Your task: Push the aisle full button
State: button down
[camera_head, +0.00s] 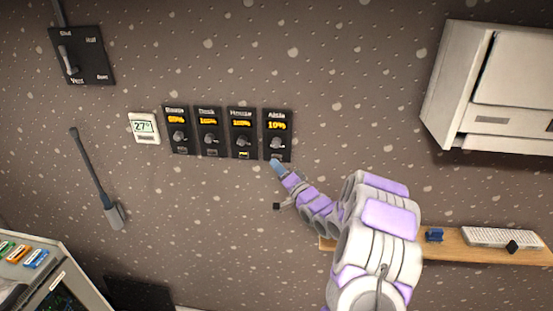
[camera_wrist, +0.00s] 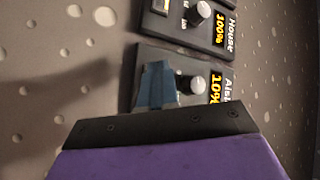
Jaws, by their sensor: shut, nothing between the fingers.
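The aisle panel (camera_head: 277,134) is the rightmost of the black wall panels in the head view, with a grey knob and an orange display that reads 10%. It also shows in the wrist view (camera_wrist: 147,67), labelled with part of the word Aisle. My gripper (camera_head: 275,163) is shut, with its blue-grey fingers at the panel's lower edge. In the wrist view the fingertips (camera_wrist: 157,70) overlap the panel's end beside the knob (camera_wrist: 194,84). The panel's lower button is hidden behind them. I cannot tell whether the tips touch it.
The House panel (camera_head: 242,133) is just left, with a lit yellow button; more panels and a thermostat (camera_head: 144,127) stand further left. A wooden shelf (camera_head: 465,246) with a keyboard is at the lower right. A white wall cabinet (camera_head: 455,85) is at the upper right.

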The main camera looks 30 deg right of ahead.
jog(key=shift+r, duration=0.1)
jog(key=shift+w+d+p, duration=0.2)
jog(key=shift+w+p, duration=0.1)
jog(key=shift+p, duration=0.05)
jog(key=shift+w+d, duration=0.15)
jog(key=shift+w, duration=0.1)
dwell(0.7)
jog(key=shift+s, duration=0.15)
jog(key=shift+s+a, duration=0.45)
jog(key=shift+s, duration=0.05)
jog(key=shift+s, duration=0.1)
dwell(0.4)
jog(key=s+a+b, duration=0.1)
jog(key=s, duration=0.1)
jog(key=s+a, duration=0.1)
jog(key=s, duration=0.1)
jog(key=shift+a+b, duration=0.35)
jog(key=shift+a, duration=0.05)
